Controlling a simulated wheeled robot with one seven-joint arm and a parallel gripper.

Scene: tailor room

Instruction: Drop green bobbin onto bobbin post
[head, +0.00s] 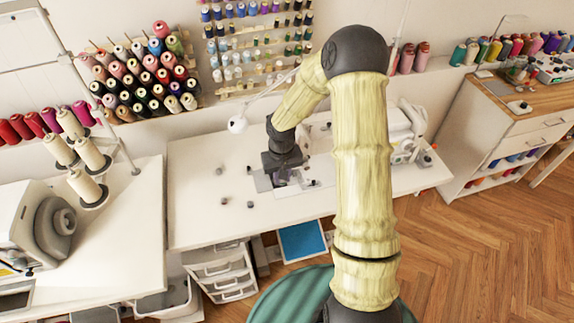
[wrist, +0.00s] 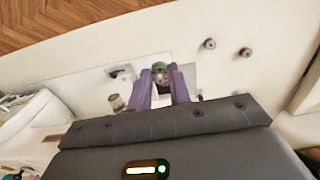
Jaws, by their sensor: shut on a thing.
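My gripper (wrist: 160,76) has its purple fingers closed around a small round bobbin (wrist: 160,66) with a greenish tint, seen end-on between the fingertips in the wrist view. In the head view my gripper (head: 284,172) is over the metal plate of the sewing machine on the white table; the held bobbin cannot be made out there. I cannot clearly pick out the bobbin post in either view. A small grey upright cylinder (wrist: 117,102) stands left of the fingers in the wrist view; I cannot tell what it is.
Loose bobbins (head: 224,201) lie on the white table (head: 200,225), left of my gripper. Two bobbins (wrist: 210,43) show at the upper right in the wrist view. The white sewing machine (head: 408,135) stands to the right.

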